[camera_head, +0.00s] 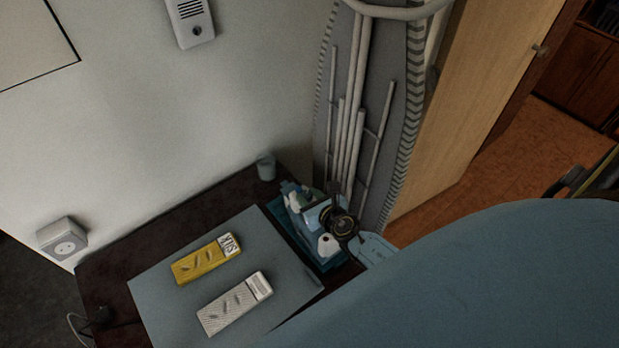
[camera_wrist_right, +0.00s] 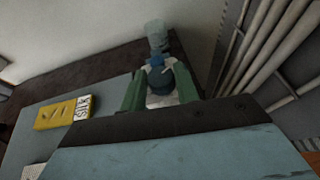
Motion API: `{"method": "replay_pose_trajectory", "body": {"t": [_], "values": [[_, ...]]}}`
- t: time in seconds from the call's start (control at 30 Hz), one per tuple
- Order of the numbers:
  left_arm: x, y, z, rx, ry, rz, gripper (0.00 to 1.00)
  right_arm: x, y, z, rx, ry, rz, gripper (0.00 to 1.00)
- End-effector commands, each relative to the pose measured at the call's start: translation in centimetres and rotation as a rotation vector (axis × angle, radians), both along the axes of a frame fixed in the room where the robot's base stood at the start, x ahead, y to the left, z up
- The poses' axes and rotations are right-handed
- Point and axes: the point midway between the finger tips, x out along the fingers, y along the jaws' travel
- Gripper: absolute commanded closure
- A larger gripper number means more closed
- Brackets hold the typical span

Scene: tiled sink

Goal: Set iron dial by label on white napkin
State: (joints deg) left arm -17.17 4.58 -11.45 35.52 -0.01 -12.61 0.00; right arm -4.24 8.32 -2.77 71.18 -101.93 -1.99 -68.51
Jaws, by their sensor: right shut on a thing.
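The blue iron (camera_head: 292,197) sits at the table's right side, on a dark teal tray (camera_head: 330,263), partly hidden by my right gripper (camera_head: 316,215). In the right wrist view, the two green fingers of my right gripper (camera_wrist_right: 160,84) are shut on a blue part of the iron (camera_wrist_right: 158,64). The dial's setting cannot be read. The white striped napkin (camera_head: 228,307) lies on a blue-grey mat (camera_head: 160,292); the print on its label (camera_head: 258,286) is too small to read. My left gripper is not in view.
A yellow napkin (camera_head: 198,263) labelled SILK lies behind the white one. A small cup (camera_head: 266,168) stands at the table's back corner by the wall. A folded ironing board (camera_head: 385,75) leans behind the iron. A socket box (camera_head: 64,240) is on the wall at left.

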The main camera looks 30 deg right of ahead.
Motion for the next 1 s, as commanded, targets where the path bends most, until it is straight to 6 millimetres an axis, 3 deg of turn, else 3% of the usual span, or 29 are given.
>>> {"method": "replay_pose_trajectory", "body": {"t": [0.53,0.57,0.7,1.0], "values": [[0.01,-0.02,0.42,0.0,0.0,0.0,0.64,0.03,0.04,-0.03,0.001,0.0,-0.033,0.92],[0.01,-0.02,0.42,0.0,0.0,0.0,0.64,0.03,0.04,-0.03,0.001,0.0,-0.033,0.68],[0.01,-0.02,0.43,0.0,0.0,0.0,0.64,0.03,0.04,-0.02,0.0,0.0,-0.033,0.5],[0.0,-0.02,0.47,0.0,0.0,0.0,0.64,-0.05,0.04,0.01,0.001,0.0,-0.032,0.47]]}}
